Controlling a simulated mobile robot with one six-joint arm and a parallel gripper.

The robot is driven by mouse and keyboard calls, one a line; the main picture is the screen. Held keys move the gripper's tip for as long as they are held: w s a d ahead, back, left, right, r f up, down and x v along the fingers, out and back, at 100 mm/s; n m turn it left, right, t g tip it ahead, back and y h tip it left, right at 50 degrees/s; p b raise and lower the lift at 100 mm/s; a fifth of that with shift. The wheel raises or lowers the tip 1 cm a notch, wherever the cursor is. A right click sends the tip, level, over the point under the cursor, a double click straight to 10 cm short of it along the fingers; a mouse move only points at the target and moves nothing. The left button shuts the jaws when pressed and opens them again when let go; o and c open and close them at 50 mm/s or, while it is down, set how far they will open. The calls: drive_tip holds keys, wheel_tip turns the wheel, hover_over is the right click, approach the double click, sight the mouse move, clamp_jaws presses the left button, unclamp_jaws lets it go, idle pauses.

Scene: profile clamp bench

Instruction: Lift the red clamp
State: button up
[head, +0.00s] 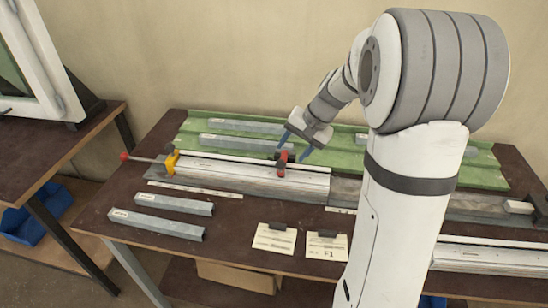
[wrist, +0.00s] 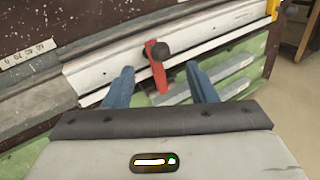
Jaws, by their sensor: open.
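The red clamp (head: 282,162) stands on the white-topped profile rail (head: 250,178) in the middle of the bench. In the wrist view the red clamp (wrist: 156,66) shows a red body with a dark round knob. My gripper (head: 293,147) is open above and just behind the clamp. In the wrist view its two blue fingers (wrist: 162,80) stand on either side of the clamp, with space between each finger and it. I cannot tell how far the fingertips are above the rail.
A yellow clamp (head: 171,162) with a red-ended rod sits at the rail's left end. Grey profiles lie on the green mat (head: 190,140) behind and on the bench in front (head: 155,223). Two paper cards (head: 274,238) lie at the front. A second table (head: 60,150) stands left.

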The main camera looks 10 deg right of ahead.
sight(283, 161)
drive_tip(key=x, duration=0.8)
drive_tip(key=shift+w+d+f, duration=0.1)
drive_tip(key=shift+w, duration=0.2)
drive_tip(key=shift+c, duration=0.3)
